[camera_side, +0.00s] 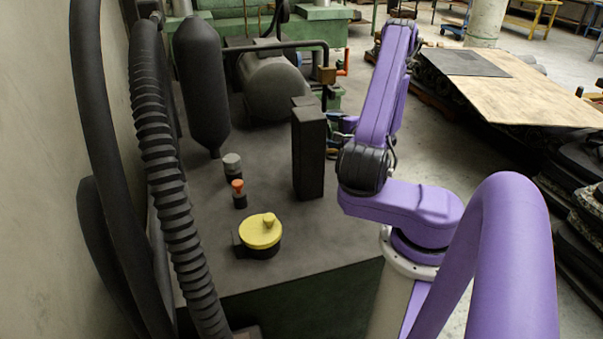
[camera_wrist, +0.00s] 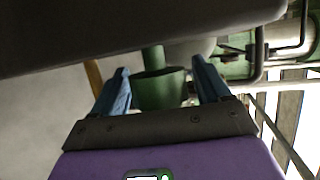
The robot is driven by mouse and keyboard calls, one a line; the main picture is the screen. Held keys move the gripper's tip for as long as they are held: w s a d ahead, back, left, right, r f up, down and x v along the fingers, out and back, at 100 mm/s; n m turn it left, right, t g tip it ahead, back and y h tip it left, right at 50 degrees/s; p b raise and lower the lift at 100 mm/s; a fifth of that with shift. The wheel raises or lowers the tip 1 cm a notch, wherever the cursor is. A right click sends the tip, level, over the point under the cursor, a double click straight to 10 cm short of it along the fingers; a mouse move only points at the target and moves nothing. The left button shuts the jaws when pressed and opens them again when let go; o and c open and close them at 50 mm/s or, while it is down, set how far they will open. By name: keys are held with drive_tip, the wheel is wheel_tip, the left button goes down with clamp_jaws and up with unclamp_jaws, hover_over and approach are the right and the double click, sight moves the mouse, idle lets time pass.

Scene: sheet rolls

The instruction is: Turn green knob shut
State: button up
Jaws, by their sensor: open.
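In the wrist view a dark green cylinder with a narrower neck above it (camera_wrist: 160,90) shows between my fingers; it looks like the green knob, but I cannot be sure. My gripper (camera_wrist: 161,66) is open, its two blue fingers on either side of the green piece with gaps. I cannot tell how far beyond the fingertips it is. In the side view my gripper (camera_side: 338,139) is mostly hidden behind the black upright box and my purple arm; only small blue and green bits show. No green knob shows clearly there.
A black upright box (camera_side: 308,155) stands close left of my gripper. A yellow knob (camera_side: 260,231), an orange-topped piece (camera_side: 238,189) and a grey-capped piece (camera_side: 232,166) stand on the dark tabletop (camera_side: 310,240). A dark slab (camera_wrist: 100,35) crosses the top of the wrist view.

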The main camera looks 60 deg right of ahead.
drive_tip(key=shift+r+n+t+h, duration=0.1)
drive_tip(key=shift+n+t+h, duration=0.35)
drive_tip(key=shift+t, duration=0.65)
drive_tip(key=f+v, duration=0.1)
drive_tip(key=v, duration=1.6)
drive_tip(key=w+a+r+n+g+y, duration=0.4)
drive_tip(key=w+a+n+y, duration=0.65)
drive_tip(key=w+y, duration=0.4)
drive_tip(key=s+a+r+n+g, duration=0.1)
drive_tip(key=s+a+n+g, duration=0.3)
drive_tip(key=a+n+g, duration=0.7)
drive_tip(key=shift+s+a+r+n+g+y, duration=0.3)
drive_tip(key=shift+a+g, duration=0.7)
drive_tip(key=shift+g, duration=1.6)
drive_tip(key=shift+w, duration=0.1)
